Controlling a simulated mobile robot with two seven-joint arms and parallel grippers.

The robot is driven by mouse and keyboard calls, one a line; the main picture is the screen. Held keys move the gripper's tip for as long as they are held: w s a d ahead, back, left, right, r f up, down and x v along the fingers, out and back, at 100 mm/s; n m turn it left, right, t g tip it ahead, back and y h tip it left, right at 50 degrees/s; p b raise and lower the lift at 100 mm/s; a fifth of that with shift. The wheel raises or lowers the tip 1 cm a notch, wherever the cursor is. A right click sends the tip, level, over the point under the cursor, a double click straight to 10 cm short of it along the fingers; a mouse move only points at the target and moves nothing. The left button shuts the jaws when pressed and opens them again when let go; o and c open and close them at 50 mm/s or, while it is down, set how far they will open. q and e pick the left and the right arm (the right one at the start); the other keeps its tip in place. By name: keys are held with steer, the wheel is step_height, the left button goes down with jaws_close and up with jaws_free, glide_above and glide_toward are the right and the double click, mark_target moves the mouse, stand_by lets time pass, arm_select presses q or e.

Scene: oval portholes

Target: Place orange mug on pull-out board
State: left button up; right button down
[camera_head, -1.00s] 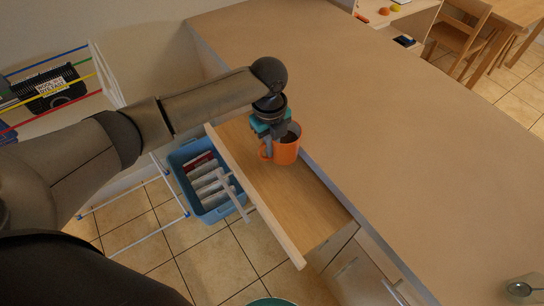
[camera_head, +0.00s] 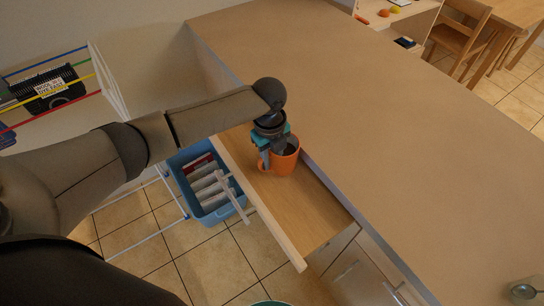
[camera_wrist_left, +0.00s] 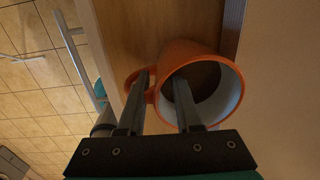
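The orange mug (camera_head: 287,163) stands upright on the wooden pull-out board (camera_head: 305,207), near its far end and close to the counter edge. My left gripper (camera_head: 270,160) is at the mug, pointing down over it. In the left wrist view, one finger of the gripper (camera_wrist_left: 166,75) is inside the mug (camera_wrist_left: 192,50) and the other is outside, by the handle (camera_wrist_left: 133,83). The fingers stand apart with the mug wall between them, and a gap shows, so the gripper looks open. Contact of the mug's base with the board is hidden. My right gripper is out of view.
The large counter (camera_head: 370,120) lies right of the board. A blue basket (camera_head: 210,215) with packets stands on the floor below, left of the board's handle (camera_head: 236,197). A rack (camera_head: 105,75) with coloured rails is at the left. The near part of the board is clear.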

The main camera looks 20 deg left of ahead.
arm_select(q)
steer(key=r+p, duration=0.1)
steer(key=r, duration=0.5)
steer(key=r+p, duration=0.1)
steer(key=r, duration=0.5)
steer(key=shift+s+a+r, duration=0.2)
